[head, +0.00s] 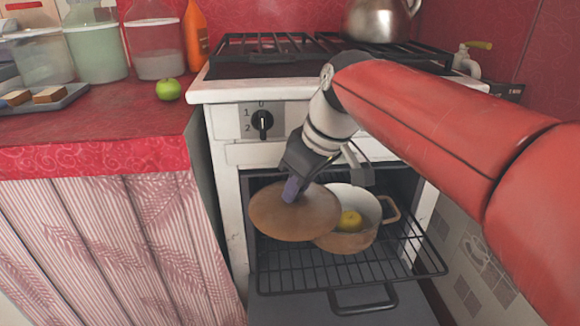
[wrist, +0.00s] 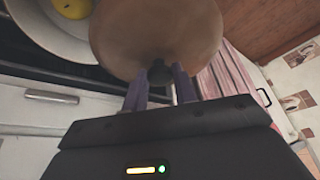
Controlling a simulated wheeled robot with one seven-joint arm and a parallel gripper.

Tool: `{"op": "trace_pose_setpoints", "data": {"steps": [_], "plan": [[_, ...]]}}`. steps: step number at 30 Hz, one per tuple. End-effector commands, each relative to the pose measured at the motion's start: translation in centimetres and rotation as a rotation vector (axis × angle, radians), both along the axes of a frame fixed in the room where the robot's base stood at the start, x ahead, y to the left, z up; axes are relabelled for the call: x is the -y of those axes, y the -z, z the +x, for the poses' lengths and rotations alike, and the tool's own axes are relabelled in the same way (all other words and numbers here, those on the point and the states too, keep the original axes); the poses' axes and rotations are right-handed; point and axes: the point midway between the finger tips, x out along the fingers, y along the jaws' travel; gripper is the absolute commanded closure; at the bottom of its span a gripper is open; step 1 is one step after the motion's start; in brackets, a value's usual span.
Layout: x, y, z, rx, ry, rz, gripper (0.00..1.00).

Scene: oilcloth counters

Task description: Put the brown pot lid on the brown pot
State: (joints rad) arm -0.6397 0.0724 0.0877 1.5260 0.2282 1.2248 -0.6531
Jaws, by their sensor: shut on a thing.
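The brown pot lid (head: 283,217) is a round tan disc held by my gripper (head: 292,189) at its dark knob, in the head view. In the wrist view my gripper (wrist: 160,80) has its purple fingers on either side of the knob, and the lid (wrist: 155,30) fills the top middle. The brown pot (head: 345,243) stands on the oven rack, with a pale inside and a yellow fruit (head: 350,221) in it. The lid is to the left of the pot's opening and hides its left part. In the wrist view the pot (wrist: 45,40) is at top left.
The pulled-out oven rack (head: 320,272) carries the pot inside the open stove (head: 225,150). A kettle (head: 378,20) stands on the hob. On the left counter are a green apple (head: 168,90), jars and a bread tray (head: 45,104).

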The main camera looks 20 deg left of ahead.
Motion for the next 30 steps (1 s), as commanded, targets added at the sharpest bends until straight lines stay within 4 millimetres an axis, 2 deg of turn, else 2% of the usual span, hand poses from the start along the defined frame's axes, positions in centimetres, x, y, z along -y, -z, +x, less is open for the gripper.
{"op": "trace_pose_setpoints", "data": {"steps": [8, 30], "plan": [[0.9, 0.7, 1.4, -0.001, 0.004, 0.0, 1.0], [4.6, 3.2, 7.3, -0.001, 0.003, 0.0, 1.0]]}}
